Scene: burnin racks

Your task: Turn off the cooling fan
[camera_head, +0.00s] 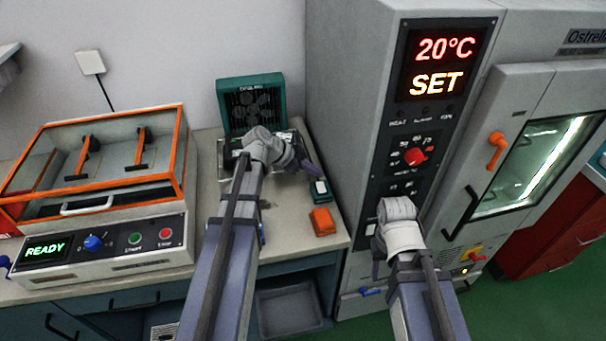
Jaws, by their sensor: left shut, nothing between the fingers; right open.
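The cooling fan (251,101) is a teal box with a dark grille, standing at the back of the counter against the wall. Its lower part is hidden behind my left wrist. A small dark green box with a pale top (320,187) lies on the counter to the right, near the tall cabinet; I cannot tell if it is the fan's switch. My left gripper (308,165) is shut and empty, just above and behind that box, in front of the fan and to its right. My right gripper (376,258) is open and empty in front of the cabinet's control panel.
An orange block (322,221) lies near the counter's front edge. A shaker (100,245) with orange-framed lid and "READY" display fills the left. The tall cabinet (345,90), reading "20°C SET", stands right; its door has an orange handle (497,150). A grey bin (288,310) sits below.

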